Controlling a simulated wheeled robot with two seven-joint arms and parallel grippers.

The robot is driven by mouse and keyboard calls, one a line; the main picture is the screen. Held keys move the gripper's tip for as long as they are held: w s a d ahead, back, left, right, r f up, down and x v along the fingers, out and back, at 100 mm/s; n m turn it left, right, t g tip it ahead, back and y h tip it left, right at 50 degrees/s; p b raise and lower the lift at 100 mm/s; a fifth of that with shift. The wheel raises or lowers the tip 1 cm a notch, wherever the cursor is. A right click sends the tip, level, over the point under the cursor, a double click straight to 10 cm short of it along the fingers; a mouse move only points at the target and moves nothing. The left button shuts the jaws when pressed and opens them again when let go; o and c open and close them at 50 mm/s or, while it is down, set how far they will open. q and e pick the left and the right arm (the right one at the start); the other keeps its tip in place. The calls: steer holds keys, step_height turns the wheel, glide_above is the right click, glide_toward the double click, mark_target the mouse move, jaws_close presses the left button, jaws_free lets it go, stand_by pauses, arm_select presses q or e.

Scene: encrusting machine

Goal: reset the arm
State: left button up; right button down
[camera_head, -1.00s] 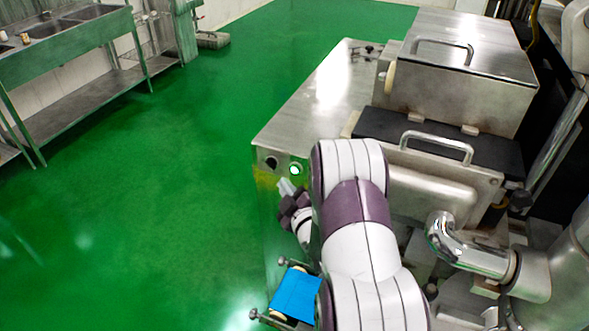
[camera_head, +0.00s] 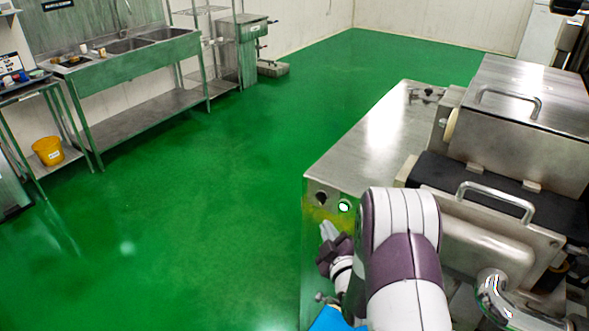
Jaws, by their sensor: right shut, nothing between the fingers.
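My right arm, white and purple, rises from the bottom of the view in front of the steel encrusting machine (camera_head: 375,135). My right gripper (camera_head: 328,231) shows at the arm's left side, shut and empty, just in front of and below the machine's front panel. A round button (camera_head: 344,207) with a white face sits on that panel, above and right of the fingertips. A dark round hole or knob (camera_head: 321,199) is left of it. The arm hides part of the machine's front. My left gripper is not in view.
The machine's lidded steel box (camera_head: 525,110) and handled cover (camera_head: 480,235) stand at right. A blue piece (camera_head: 330,321) shows at the bottom edge. A steel sink bench (camera_head: 140,55) and yellow bucket (camera_head: 47,150) are far left. The green floor (camera_head: 190,220) between is clear.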

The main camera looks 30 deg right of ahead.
steer(key=s+a+f+m+g+y, duration=0.35)
steer(key=s+f+m+g, duration=0.4)
steer(key=f+g, duration=0.3)
steer(key=s+a+r+g, duration=0.2)
steer(key=a+r, duration=0.2)
steer(key=a, duration=0.3)
steer(key=s+a+r+n+g+y, duration=0.1)
steer(key=s+a+r+g, duration=0.1)
steer(key=a+r, duration=0.3)
steer(key=shift+s+a+g, duration=0.35)
steer(key=shift+s+a, duration=0.4)
steer(key=shift+a, duration=0.3)
